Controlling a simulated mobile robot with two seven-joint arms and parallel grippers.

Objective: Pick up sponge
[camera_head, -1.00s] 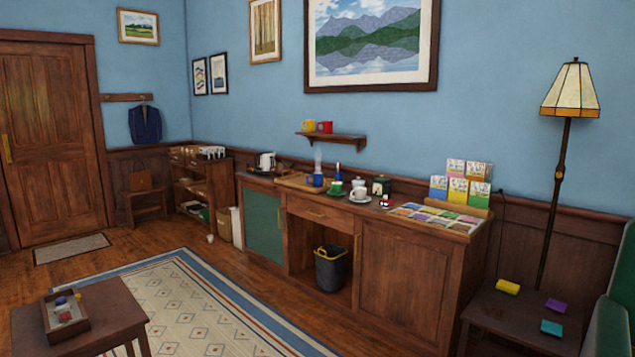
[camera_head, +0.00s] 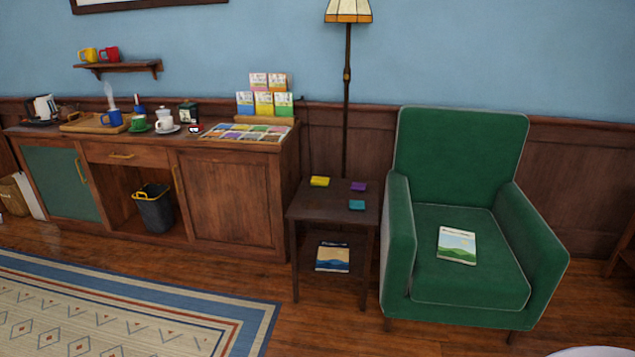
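Three small blocks lie apart on the dark wood side table (camera_head: 334,211). One is a yellow block (camera_head: 320,181) at the back left, with the look of a sponge. A purple block (camera_head: 358,187) lies at the back right, and a teal block (camera_head: 356,205) lies at the front right. At this size I cannot tell for certain which of them are sponges. Neither of my grippers shows in the head view.
A green armchair (camera_head: 462,290) with a book (camera_head: 456,246) on its seat stands right of the side table. A sideboard (camera_head: 229,201) stands close on the left, and a lamp (camera_head: 347,95) behind. A magazine (camera_head: 332,257) lies on the lower shelf. The floor in front is open.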

